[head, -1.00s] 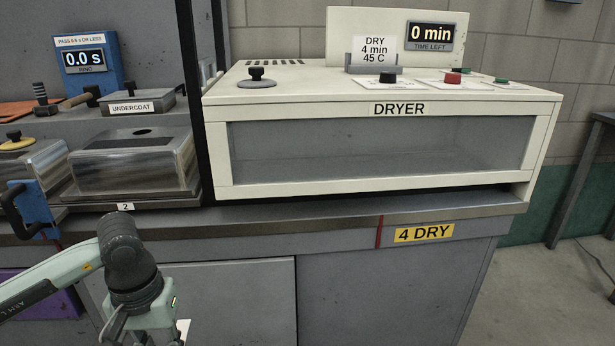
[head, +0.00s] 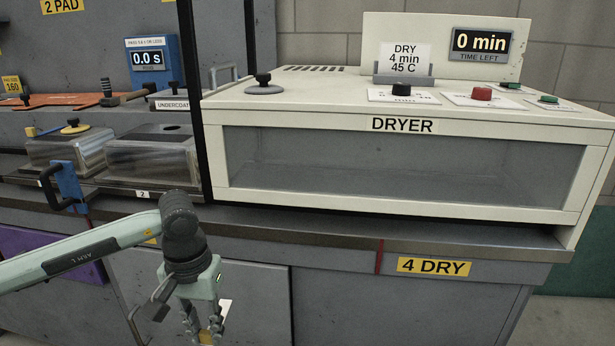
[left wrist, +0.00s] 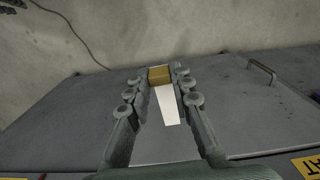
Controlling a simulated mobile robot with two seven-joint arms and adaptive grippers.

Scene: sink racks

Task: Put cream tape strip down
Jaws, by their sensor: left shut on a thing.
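The cream tape strip (left wrist: 168,108) shows as a pale, narrow strip with a tan block-like end (left wrist: 160,76) in the left wrist view. My left gripper (left wrist: 160,77) is shut on the tan end, one finger on each side. In the head view, my left gripper (head: 205,330) points down at the bottom edge, in front of the grey cabinet and below the counter edge. A little of the pale strip (head: 224,307) shows beside its fingers there. My right gripper is not in view.
The cream dryer (head: 400,163) stands on the counter, its timer (head: 481,41) reading 0 min. A "4 DRY" label (head: 434,266) is on the counter front. Metal-lidded trays (head: 150,152) and a blue-backed handle (head: 68,185) stand left. Floor shows at lower right.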

